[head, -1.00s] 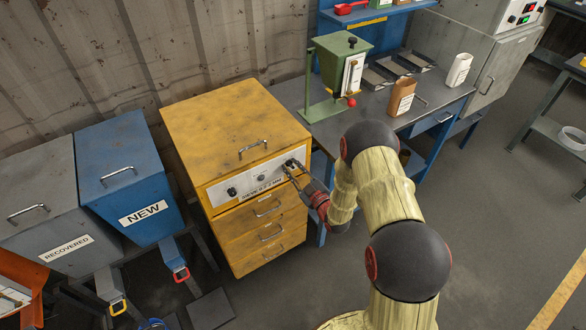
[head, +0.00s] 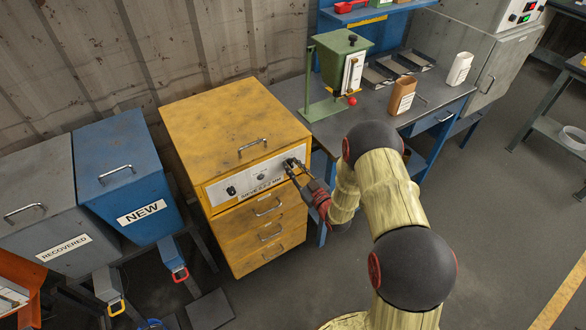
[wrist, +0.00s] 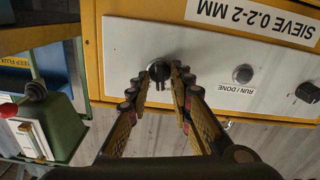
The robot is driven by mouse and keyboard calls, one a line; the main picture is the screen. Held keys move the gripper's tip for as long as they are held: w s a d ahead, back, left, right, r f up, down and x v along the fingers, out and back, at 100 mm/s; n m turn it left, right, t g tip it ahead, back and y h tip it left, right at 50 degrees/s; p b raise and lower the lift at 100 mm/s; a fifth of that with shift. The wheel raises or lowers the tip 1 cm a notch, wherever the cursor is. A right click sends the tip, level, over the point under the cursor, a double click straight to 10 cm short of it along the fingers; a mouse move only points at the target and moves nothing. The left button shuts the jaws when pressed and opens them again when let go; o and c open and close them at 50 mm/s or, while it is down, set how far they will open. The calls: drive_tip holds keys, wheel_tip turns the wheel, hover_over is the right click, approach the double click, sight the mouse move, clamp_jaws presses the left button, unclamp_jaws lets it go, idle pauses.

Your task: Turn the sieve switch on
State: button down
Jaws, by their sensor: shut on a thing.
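The yellow sieve cabinet (head: 232,130) has a white front panel marked "SIEVE 0.2-2 MM", also in the wrist view (wrist: 215,62). A dark rotary switch (wrist: 159,70) with a pale shaft or handle is on this panel, at its right end in the head view. My gripper (head: 292,168) reaches it from the front right. In the wrist view the gripper's fingers (wrist: 165,78) are shut on the switch, one on each side. The fingers partly hide it, and its exact angle is hard to tell.
The panel also has a "RUN / DONE" button or lamp (wrist: 243,74) and another black knob (wrist: 307,92). A green hopper stand (head: 340,58) with a red ball knob is on the bench (head: 330,125) to the right. Blue "NEW" bin (head: 120,165) is left. Floor in front is mostly clear.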

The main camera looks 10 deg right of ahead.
drive_tip(key=m, duration=0.4)
drive_tip(key=shift+d+f+m+b, duration=0.1)
drive_tip(key=shift+m+b, duration=0.2)
drive_tip(key=shift+b, duration=0.1)
drive_tip(key=shift+d+m, duration=0.1)
drive_tip(key=shift+m, duration=1.6)
drive_tip(key=c, duration=1.9)
unclamp_jaws()
drive_tip(key=v, duration=1.2)
